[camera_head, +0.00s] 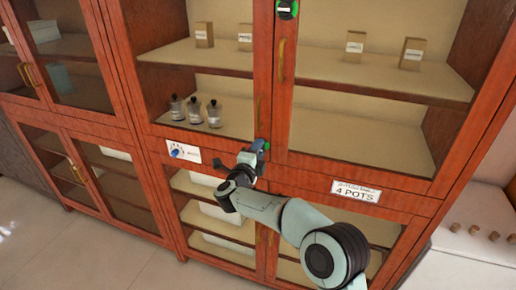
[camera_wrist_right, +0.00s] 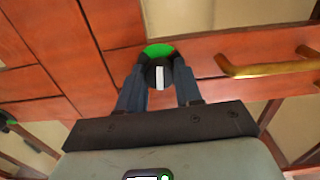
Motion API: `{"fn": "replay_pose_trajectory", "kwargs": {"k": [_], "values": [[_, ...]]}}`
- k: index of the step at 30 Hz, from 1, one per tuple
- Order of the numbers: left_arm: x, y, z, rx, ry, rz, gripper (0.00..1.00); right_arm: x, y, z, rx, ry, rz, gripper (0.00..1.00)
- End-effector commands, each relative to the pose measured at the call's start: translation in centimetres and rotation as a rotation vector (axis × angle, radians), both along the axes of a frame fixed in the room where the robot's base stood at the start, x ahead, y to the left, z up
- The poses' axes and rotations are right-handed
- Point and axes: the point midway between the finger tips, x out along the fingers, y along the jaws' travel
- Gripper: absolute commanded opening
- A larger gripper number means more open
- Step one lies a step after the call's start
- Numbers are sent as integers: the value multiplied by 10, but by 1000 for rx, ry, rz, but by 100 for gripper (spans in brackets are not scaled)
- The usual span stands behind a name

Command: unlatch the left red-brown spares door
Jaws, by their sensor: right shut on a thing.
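A red-brown cabinet with glass doors fills the head view. Its upper left door (camera_head: 262,60) has a brass handle beside the meeting edge of the two doors. A round black latch knob with a green arc (camera_wrist_right: 160,50) and a white bar sits on the red-brown frame in the wrist view. My right gripper (camera_wrist_right: 160,75) is shut on this knob, one finger on each side. In the head view the right gripper (camera_head: 258,152) is at the frame below the upper doors, and hides most of the knob. My left gripper is not in view.
A second black and green latch (camera_head: 287,9) is higher on the frame. A white card with a blue dial (camera_head: 180,151) and a "4 POTS" label (camera_head: 356,191) are on the rail. Bottles (camera_head: 195,110) stand behind glass. A brass handle (camera_wrist_right: 268,68) is right of my gripper.

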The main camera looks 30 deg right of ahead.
Motion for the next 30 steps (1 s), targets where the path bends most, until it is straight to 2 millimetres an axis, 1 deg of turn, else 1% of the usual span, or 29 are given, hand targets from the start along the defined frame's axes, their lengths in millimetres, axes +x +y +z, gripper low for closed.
{"fn": "replay_pose_trajectory", "kwargs": {"k": [3,9,25,26,27,28,30], "values": [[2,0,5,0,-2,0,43,0,0,2,-38,43,0,4],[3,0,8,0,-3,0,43,0,0,1,-75,87,-1,4],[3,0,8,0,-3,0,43,0,0,0,-90,103,-1,4],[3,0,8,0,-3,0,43,0,0,0,-90,103,-1,41],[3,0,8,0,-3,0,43,0,0,0,-90,103,-1,54],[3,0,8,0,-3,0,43,0,0,0,-90,103,-1,60],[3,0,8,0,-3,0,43,0,0,0,-89,103,-1,60]]}}
